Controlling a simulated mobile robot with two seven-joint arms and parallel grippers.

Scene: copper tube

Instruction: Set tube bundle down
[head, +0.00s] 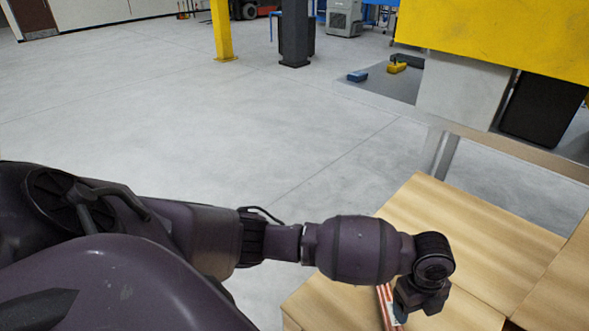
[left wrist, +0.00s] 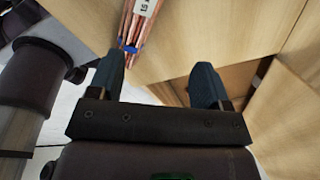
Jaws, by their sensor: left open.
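The copper tube bundle (left wrist: 129,28) lies on the pale brown box tops, with a blue band near its end and a white printed label. Part of it shows in the head view as thin reddish tubes (head: 385,304) beside my left gripper (head: 408,305), which hides the rest. In the left wrist view, my left gripper (left wrist: 158,80) is open, with its dark fingers wide apart and nothing between them. The banded end of the bundle is just beyond the left-hand fingertip. My right gripper is not in view.
Pale brown boxes (head: 473,222) form a flat top at the lower right. A dark gap (left wrist: 233,90) shows between them in the left wrist view. A metal post (head: 444,154) and yellow-topped equipment (head: 500,35) stand behind. The grey floor (head: 220,120) is open.

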